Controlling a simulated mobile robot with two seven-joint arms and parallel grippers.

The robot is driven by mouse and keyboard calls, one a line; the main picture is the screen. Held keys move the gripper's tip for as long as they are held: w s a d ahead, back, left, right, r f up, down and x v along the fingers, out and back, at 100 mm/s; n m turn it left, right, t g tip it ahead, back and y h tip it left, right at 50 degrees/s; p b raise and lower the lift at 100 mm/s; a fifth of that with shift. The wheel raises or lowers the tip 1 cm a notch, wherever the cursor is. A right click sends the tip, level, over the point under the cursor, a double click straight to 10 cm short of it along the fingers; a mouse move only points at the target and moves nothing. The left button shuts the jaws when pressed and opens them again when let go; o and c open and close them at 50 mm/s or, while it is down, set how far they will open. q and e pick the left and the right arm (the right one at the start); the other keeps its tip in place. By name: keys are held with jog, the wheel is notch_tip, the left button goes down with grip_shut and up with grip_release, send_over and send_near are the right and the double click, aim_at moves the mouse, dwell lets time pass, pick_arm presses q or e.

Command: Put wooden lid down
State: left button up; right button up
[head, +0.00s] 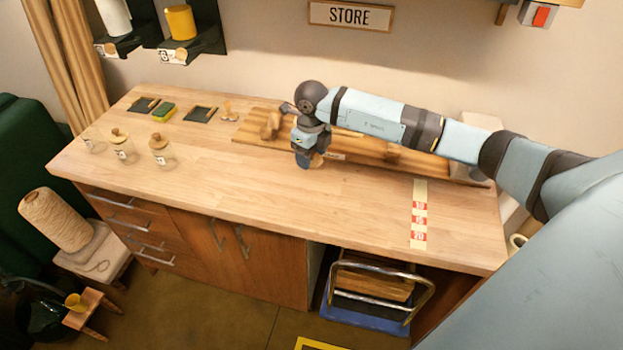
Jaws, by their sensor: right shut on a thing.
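My right gripper (306,164) points down just above the wooden table (250,195), in front of a long wooden board. It is shut on a small light-brown thing, probably the wooden lid (317,160), of which only an edge shows beside the dark fingers. I cannot tell whether the lid touches the table. Glass jars stand at the table's left: one with a wooden lid (161,155), another with a wooden lid (122,150), and a clear jar (94,142) whose top is hard to make out. My left gripper is out of view.
The wooden board (250,139) lies along the back with wooden pieces (270,125) on it, partly hidden by my arm. A green-and-yellow sponge (164,112) and dark trays (201,114) lie at the back left. A numbered strip (419,210) marks the right. The front middle is clear.

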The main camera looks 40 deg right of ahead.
send_over(312, 190)
notch_tip(312, 190, down, 6)
jog(key=shift+w+r+p, duration=0.1)
jog(key=shift+p, duration=0.25)
notch_tip(312, 190, down, 4)
jog(key=shift+f+p, duration=0.2)
jog(key=shift+p, duration=0.15)
jog(key=shift+f, duration=0.2)
jog(key=o, duration=0.9)
jog(key=shift+r, duration=0.15)
